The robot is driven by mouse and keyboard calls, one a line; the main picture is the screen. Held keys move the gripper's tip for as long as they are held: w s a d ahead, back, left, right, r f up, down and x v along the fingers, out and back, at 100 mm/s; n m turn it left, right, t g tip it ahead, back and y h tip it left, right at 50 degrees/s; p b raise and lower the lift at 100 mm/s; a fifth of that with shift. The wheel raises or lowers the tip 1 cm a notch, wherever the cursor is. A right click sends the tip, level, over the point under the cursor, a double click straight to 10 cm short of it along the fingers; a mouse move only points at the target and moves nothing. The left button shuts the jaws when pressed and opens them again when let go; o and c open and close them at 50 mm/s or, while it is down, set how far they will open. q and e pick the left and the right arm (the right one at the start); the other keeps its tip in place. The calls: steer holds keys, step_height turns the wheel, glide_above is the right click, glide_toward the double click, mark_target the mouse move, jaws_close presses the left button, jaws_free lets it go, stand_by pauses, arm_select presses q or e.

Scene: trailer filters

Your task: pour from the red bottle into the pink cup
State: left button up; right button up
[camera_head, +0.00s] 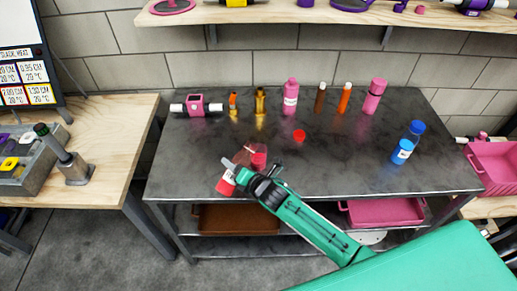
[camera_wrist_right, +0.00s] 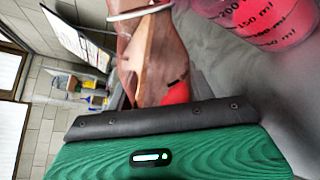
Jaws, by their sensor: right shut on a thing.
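My right gripper (camera_head: 246,172) is shut on the red bottle (camera_head: 226,184), above the front left part of the dark table. The bottle is tilted, and the gripper partly hides it. In the right wrist view the bottle (camera_wrist_right: 152,55) is clear, with a pale ring at its neck and red inside. In the wrist view the cup (camera_wrist_right: 268,22) shows millilitre marks. I cannot tell whether liquid is flowing. My left gripper is not in view.
A red cap (camera_head: 299,136) lies right of the cup. A pink bottle (camera_head: 291,97), orange and brown bottles and a pink device (camera_head: 196,105) line the back. A blue-capped bottle (camera_head: 402,151) stands at right. The table's middle right is clear.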

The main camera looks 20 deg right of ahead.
mark_target(234, 160)
steer(key=shift+s+a+r+m+p, duration=0.1)
steer(key=shift+a+r+m+p, duration=0.05)
steer(key=shift+r+m+p, duration=0.3)
stand_by(1.6)
steer(key=shift+s+a+r+m+g+y+p, duration=0.15)
steer(key=shift+r+m+g+y+p, duration=0.2)
steer(key=shift+r+m, duration=0.35)
stand_by(1.7)
steer(key=shift+w+d+r+m+g+y+p, duration=0.15)
steer(key=shift+r+m+g+p, duration=0.05)
steer(key=shift+r+m+p, duration=0.3)
steer(key=shift+w+d+r+m+g+y+p, duration=0.1)
steer(key=shift+w+d+r+m+g+p, duration=0.05)
steer(key=shift+r+m+p, duration=0.35)
stand_by(2.6)
